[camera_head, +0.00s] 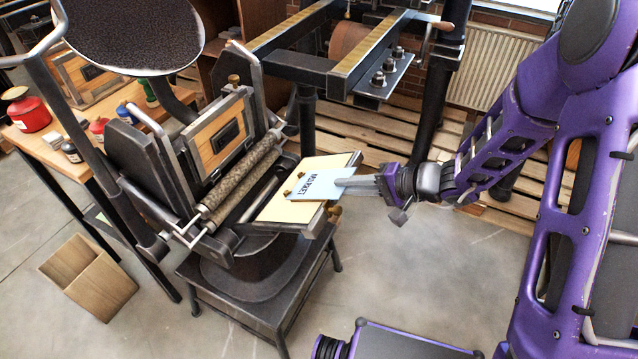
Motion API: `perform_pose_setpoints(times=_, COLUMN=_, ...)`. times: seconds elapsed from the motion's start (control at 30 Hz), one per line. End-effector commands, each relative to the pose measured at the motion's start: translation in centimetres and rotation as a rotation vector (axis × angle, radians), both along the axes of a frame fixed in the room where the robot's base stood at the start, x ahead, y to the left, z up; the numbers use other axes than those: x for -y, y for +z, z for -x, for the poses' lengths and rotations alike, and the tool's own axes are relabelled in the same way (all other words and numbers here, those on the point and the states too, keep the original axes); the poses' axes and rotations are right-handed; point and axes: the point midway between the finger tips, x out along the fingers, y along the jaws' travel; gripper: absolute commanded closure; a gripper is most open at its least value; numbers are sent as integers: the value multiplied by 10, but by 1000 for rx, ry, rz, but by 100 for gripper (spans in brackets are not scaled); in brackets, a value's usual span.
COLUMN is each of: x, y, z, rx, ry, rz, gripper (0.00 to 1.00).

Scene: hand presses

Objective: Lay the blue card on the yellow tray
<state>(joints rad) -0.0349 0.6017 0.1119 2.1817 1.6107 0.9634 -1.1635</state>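The pale blue card (313,186), with dark lettering that reads like "MARKET", lies over the pale yellow tray (284,212) of the hand press. The tray slopes, and its yellow surface shows on both sides of the card. My gripper (345,184) reaches in from the right, its fingertips at the card's right edge. The fingers look close together with the card's edge at their tips. I cannot tell whether they grip it, or whether the card rests flat on the tray or hovers just above it.
The black press (190,190) with its roller stands left of the tray on a dark stand (255,305). A wooden bench (60,150) with ink tins is at the left, a wooden box (88,275) on the floor. A larger press frame (370,60) stands behind.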

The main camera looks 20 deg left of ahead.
Motion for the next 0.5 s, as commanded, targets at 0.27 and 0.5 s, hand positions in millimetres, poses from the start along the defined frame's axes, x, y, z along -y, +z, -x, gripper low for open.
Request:
perform_pose_setpoints(times=0.27, x=0, y=0, z=0, rx=0, ry=0, rz=0, gripper=100)
perform_pose_setpoints(times=0.5, x=4, y=2, z=0, rx=0, ry=-1, rz=0, gripper=100)
